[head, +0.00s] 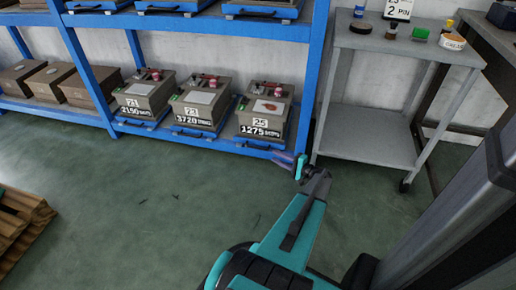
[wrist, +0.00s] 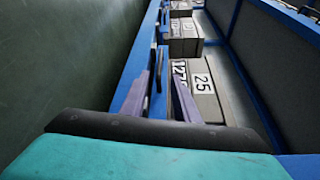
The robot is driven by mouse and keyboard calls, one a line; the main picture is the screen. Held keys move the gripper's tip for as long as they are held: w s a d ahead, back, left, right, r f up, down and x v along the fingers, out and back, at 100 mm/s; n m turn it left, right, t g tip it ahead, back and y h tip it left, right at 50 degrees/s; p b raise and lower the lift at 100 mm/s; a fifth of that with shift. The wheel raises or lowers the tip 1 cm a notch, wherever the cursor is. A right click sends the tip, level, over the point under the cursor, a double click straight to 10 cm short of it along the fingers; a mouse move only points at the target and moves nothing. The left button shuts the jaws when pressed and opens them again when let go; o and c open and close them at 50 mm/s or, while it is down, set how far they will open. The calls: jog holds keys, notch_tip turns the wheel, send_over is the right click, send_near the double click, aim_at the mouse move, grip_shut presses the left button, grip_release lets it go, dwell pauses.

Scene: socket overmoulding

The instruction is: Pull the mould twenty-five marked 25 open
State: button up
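Mould 25 (head: 262,112) is a grey-brown box with a white 25 and 1275 label. It sits on a blue pull-out tray at the right end of the rack's lower shelf. In the wrist view the mould (wrist: 208,92) lies just right of my fingers. My gripper (head: 280,157) is low in front of the rack's right post, right of the mould's tray. In the wrist view my gripper (wrist: 163,78) has its two purple-grey fingers apart, pointing along the blue front edge. A dark handle shows near the fingertips; whether it lies between them I cannot tell.
Moulds 23 (head: 195,103) and 21 (head: 145,96) stand left of it on the blue rack (head: 318,60). A grey trolley (head: 370,135) stands close on the right. A wooden pallet (head: 22,235) is at the far left. The green floor before the rack is clear.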

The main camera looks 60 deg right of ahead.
aim_at(257, 148)
jog(key=w+b, duration=0.1)
jog(key=w, duration=0.3)
jog(key=w+b, duration=0.1)
jog(key=w, duration=0.3)
jog(key=w+d+f+b, duration=0.1)
jog(key=w+b, duration=0.1)
jog(key=w, duration=0.3)
jog(key=shift+w, duration=0.1)
grip_shut()
